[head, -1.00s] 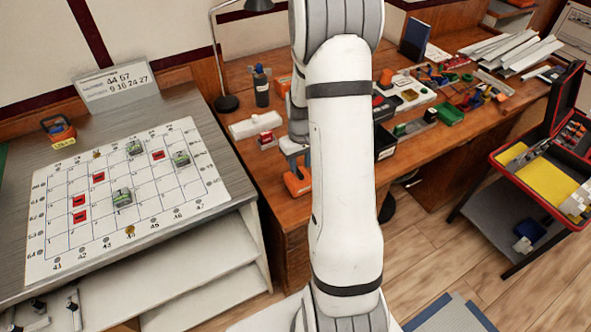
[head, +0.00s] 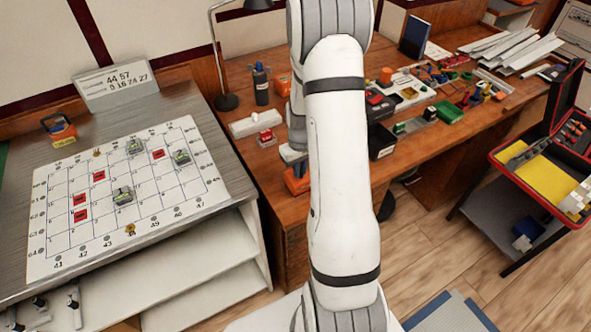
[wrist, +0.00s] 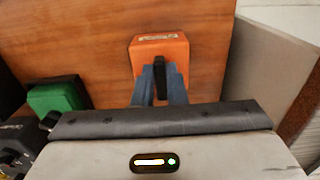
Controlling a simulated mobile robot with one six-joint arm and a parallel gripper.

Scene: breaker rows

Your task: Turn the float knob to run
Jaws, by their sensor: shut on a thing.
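An orange box (wrist: 148,48) with a small pale label, too small to read, sits on the brown wooden desktop in the wrist view. A black knob (wrist: 161,76) stands on its face, lengthwise up and down in the picture. My gripper (wrist: 159,84) is shut on this knob, one blue-grey finger on each side. I cannot read any run mark or the knob's setting. In the head view the orange box (head: 297,183) shows at the desk's front edge, partly hidden by my arm and gripper.
A green box (wrist: 58,96) with dark parts lies left in the wrist view. A gridded board (head: 120,190) lies left.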

